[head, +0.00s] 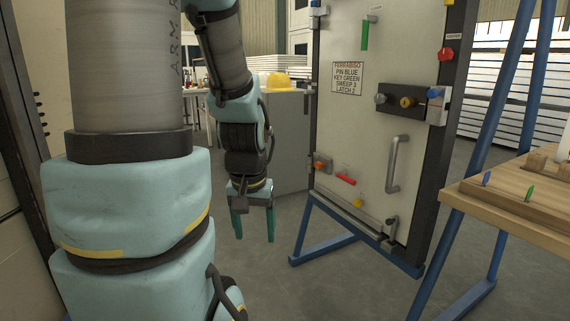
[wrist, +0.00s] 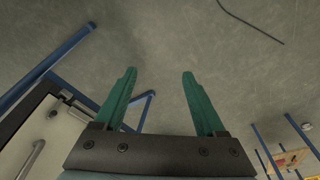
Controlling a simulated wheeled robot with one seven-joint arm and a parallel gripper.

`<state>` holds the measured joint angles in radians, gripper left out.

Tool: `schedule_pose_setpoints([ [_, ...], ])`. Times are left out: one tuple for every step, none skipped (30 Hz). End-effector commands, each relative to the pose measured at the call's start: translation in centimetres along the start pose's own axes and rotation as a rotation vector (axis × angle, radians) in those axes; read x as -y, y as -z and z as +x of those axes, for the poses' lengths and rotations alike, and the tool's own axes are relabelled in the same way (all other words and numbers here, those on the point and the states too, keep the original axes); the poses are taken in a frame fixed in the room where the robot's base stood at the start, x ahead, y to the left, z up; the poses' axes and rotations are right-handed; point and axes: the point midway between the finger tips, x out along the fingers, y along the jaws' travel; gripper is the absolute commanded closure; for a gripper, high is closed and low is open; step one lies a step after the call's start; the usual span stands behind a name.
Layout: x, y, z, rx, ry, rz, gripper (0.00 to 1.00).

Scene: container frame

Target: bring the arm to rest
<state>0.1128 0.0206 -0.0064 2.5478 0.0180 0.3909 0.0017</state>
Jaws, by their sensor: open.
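My gripper (head: 254,222) hangs pointing down in the head view, left of the grey door panel and above the floor. Its two green fingers are apart, with nothing between them. The wrist view also shows my gripper (wrist: 160,98) open and empty, with bare grey floor beyond the fingertips. My arm comes down from the top of the head view, bent at the elbow. The gripper touches nothing that I can see.
The door panel (head: 350,120) stands on a blue frame (head: 325,245) to the right, with a handle (head: 397,163), latches and a sign (head: 347,78). A wooden table (head: 515,200) is at right. A yellow hard hat (head: 279,80) sits on a grey cabinet (head: 287,125) behind. The floor (head: 330,290) in front is clear.

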Motion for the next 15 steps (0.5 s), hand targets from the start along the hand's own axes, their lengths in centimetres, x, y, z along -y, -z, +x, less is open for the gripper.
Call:
schedule_pose_setpoints([
  [0.2, -2.1, 0.3, 0.066, -0.011, -0.059, 0.27],
  [0.1, -1.4, -1.3, 0.054, -0.010, -0.049, 0.27],
  [0.1, -1.1, -2.3, 0.049, -0.009, -0.045, 0.27],
  [0.1, -1.0, -2.9, 0.048, -0.009, -0.044, 0.27],
  [0.1, -0.8, -3.5, 0.048, -0.009, -0.043, 0.27],
  [0.1, -0.7, -4.2, 0.047, -0.009, -0.042, 0.27],
  [0.1, -0.6, -4.9, 0.047, -0.008, -0.042, 0.27],
  [0.1, -0.4, -5.5, 0.047, -0.008, -0.041, 0.27],
  [0.1, -0.2, -6.5, 0.046, -0.008, -0.041, 0.27],
  [0.1, -0.1, -7.1, 0.046, -0.008, -0.040, 0.27],
  [0.1, 0.1, -8.0, 0.046, -0.008, -0.040, 0.27],
  [0.2, 0.3, -9.0, 0.045, -0.008, -0.040, 0.27],
  [0.2, 0.5, -10.0, 0.045, -0.008, -0.040, 0.27],
  [0.2, 0.6, -10.8, 0.045, -0.008, -0.039, 0.27],
  [0.2, 0.9, -12.1, 0.045, -0.008, -0.039, 0.27],
])
